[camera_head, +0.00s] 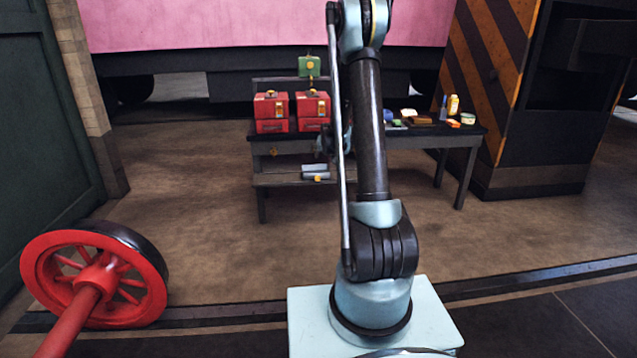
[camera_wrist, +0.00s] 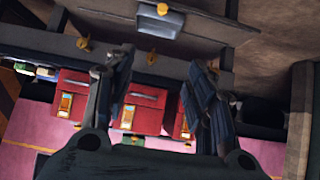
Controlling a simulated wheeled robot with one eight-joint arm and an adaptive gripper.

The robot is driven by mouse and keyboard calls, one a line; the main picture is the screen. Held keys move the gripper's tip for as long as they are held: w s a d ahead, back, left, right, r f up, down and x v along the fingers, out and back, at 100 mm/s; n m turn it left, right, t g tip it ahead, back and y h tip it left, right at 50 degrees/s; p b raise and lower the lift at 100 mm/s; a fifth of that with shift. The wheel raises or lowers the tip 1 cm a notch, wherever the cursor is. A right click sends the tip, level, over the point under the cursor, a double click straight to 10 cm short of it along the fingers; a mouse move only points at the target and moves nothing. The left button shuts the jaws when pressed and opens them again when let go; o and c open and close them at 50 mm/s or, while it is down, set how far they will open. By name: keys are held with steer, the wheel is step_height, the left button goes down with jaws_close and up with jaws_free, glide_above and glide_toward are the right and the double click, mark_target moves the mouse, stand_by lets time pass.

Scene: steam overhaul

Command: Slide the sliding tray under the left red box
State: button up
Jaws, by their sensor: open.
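In the head view the left red box (camera_head: 271,112) stands on the dark bench beside another red box (camera_head: 312,111). A small brass knob (camera_head: 274,152) sits below the left box. A grey tray-like piece (camera_head: 315,172) with a yellow knob lies on the lower shelf; it also shows in the wrist view (camera_wrist: 180,21). I cannot tell which piece is the sliding tray. In the wrist view, rotated against the head view, my gripper (camera_wrist: 160,72) is open and empty, apart from the red boxes (camera_wrist: 145,105). A finger partly hides the rightmost red area (camera_wrist: 181,122).
The bench (camera_head: 440,142) carries small items at its right, including a yellow bottle (camera_head: 453,104). A green box (camera_head: 309,66) stands above the red boxes. A red wheel (camera_head: 95,278) is at lower left.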

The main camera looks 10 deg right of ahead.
steer(key=w+f+t, duration=0.2)
steer(key=w+f, duration=0.6)
steer(key=f, duration=0.2)
steer(key=t, duration=0.1)
glide_toward(318, 178)
steer(key=x, duration=0.9)
steer(key=shift+w+a+f, duration=0.1)
steer(key=shift+a+f, duration=0.05)
